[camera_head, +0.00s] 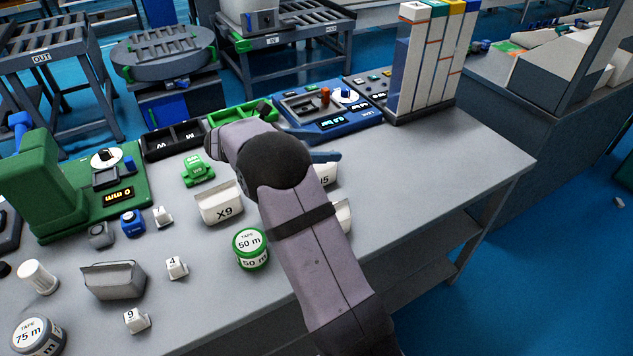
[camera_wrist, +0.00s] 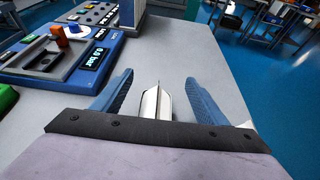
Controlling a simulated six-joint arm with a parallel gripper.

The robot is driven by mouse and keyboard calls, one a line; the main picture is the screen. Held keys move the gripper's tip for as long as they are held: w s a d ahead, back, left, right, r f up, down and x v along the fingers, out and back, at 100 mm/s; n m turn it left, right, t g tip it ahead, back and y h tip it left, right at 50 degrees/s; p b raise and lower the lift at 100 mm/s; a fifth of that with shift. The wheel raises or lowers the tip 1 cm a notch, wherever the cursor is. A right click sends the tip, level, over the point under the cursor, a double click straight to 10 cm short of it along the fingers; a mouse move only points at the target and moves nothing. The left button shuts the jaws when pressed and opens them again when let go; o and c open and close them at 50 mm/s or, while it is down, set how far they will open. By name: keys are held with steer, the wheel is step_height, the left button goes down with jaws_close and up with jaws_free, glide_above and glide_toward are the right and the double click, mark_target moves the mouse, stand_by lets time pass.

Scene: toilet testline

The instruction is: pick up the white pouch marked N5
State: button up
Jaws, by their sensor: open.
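A white pouch (camera_head: 325,173) shows just below my gripper in the head view. My arm hides part of its label, and only an ending "5" reads clearly. In the wrist view a pale pouch (camera_wrist: 157,104) with an upright top ridge stands between my two blue fingers, with a gap on each side; its label is not visible there. My gripper (camera_wrist: 158,80) is open, with nothing held. In the head view my gripper (camera_head: 326,157) shows only one blue finger, over the pouch; the rest is hidden behind my wrist.
Another white pouch (camera_head: 343,216) is mostly hidden behind my arm. A pouch marked X9 (camera_head: 223,207) and a green tape roll (camera_head: 250,250) lie left of my arm. A blue panel (camera_head: 330,118) and tall white boxes (camera_head: 425,65) stand behind. The table's right side is clear.

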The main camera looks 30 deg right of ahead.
mark_target(326, 166)
steer(key=shift+f, duration=2.35)
step_height(326, 166, down, 2)
steer(key=shift+f+p, duration=0.25)
steer(key=shift+p, duration=0.05)
steer(key=shift+p+x, duration=0.3)
steer(key=shift+x, duration=0.7)
steer(key=shift+d+f, duration=0.1)
steer(key=shift+d, duration=0.4)
steer(key=c, duration=1.2)
